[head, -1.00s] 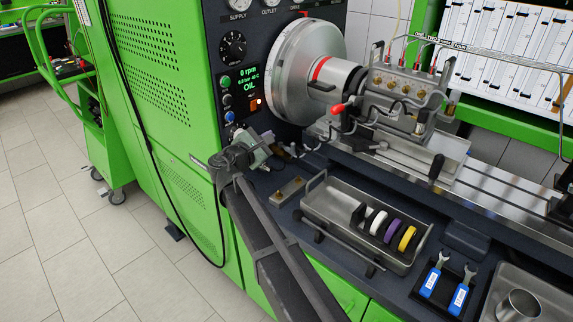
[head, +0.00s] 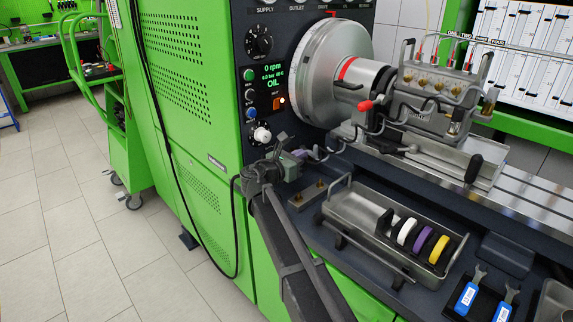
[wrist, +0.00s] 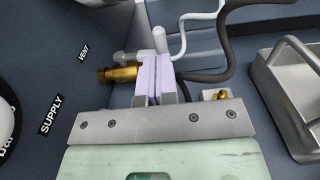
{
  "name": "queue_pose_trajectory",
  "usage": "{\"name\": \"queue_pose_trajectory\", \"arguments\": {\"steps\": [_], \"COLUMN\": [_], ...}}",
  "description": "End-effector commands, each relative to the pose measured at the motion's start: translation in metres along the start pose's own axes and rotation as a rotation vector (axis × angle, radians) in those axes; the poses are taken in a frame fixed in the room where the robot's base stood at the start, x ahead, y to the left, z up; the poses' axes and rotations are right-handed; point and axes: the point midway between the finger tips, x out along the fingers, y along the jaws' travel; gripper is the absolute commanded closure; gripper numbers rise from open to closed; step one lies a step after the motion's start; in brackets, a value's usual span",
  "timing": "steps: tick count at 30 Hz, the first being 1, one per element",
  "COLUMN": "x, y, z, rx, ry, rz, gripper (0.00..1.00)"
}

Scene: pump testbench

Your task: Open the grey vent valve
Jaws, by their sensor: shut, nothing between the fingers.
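The grey vent valve shows in the wrist view as a brass body (wrist: 118,74) with pale grey parts (wrist: 160,40) beside and behind my fingertips, right of the VENT label (wrist: 84,52). My gripper (wrist: 154,80) is shut, its two lilac fingers together with nothing between them. The fingers overlap the valve in this view and hide part of it; I cannot tell whether they touch it. In the head view my gripper (head: 299,156) is low in front of the bench panel, and I cannot make out the valve there.
A white knob (head: 262,134) is on the panel, left of my gripper, near the SUPPLY label (wrist: 50,113). A dark hose (wrist: 225,50) curves close by on the right. A metal tray (head: 345,205) with coloured rings stands to the right. The chuck (head: 320,72) is above.

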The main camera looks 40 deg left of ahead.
Motion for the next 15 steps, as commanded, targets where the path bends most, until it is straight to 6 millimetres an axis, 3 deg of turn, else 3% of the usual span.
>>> {"name": "queue_pose_trajectory", "arguments": {"steps": [6,15], "x": [0.031,0.036], "y": [0.000,0.000], "z": [0.000,0.000], "rx": [0.000,0.000], "ry": [0.000,0.000], "rz": [-0.001,0.000], "gripper": [1.00,1.00]}}
